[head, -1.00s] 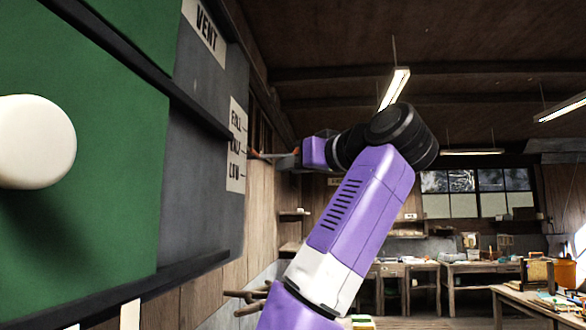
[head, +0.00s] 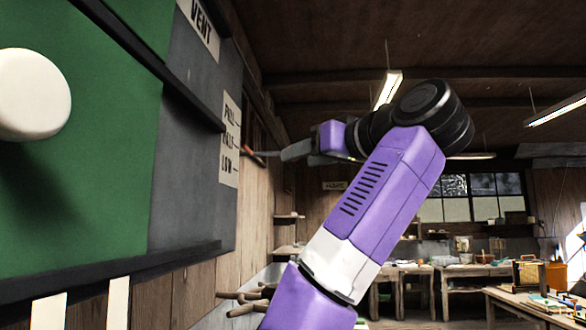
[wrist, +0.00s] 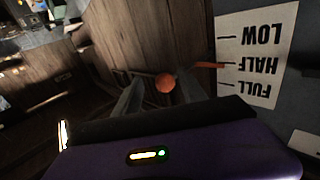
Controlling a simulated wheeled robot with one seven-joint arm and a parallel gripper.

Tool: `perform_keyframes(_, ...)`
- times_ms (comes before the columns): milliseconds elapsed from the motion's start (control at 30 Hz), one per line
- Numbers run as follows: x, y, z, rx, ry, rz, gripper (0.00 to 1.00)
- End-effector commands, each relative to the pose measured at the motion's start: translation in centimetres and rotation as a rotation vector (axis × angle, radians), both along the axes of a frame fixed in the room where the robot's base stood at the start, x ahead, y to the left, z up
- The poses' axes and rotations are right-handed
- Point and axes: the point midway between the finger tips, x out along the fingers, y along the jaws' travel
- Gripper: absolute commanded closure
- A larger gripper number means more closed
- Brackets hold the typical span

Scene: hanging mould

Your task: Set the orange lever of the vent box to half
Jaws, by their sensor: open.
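The vent box (head: 195,120) is a dark grey panel at the left in the head view, with a white scale (head: 230,140) marked FULL, HALF and LOW. The scale shows upside down in the wrist view (wrist: 255,60). The orange lever (head: 250,151) sticks out beside the scale. In the wrist view its orange pointer (wrist: 208,65) lines up with the HALF mark, and its round orange knob (wrist: 165,83) faces the camera. My gripper (wrist: 160,97) is open, with its fingers on either side of the knob in the picture. Whether they touch it cannot be told.
A green panel (head: 70,190) with a large white knob (head: 32,95) fills the near left. Wooden pegs (head: 245,303) stick out from the wall below my arm. Work tables (head: 450,275) stand far back at the right.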

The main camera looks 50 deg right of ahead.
Motion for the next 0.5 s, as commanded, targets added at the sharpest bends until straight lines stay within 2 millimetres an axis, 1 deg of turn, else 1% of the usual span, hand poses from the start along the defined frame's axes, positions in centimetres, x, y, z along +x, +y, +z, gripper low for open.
perform_keyframes(100,-1.1,0.2,-0.2,0.002,-0.004,0.001,0.51)
perform_keyframes(200,-1.8,0.3,-0.2,0.002,-0.002,0.001,0.51)
perform_keyframes(333,-2.2,0.3,-0.1,0.002,0.0,0.0,0.51)
perform_keyframes(500,-2.3,0.3,0.0,0.002,0.001,0.0,0.51)
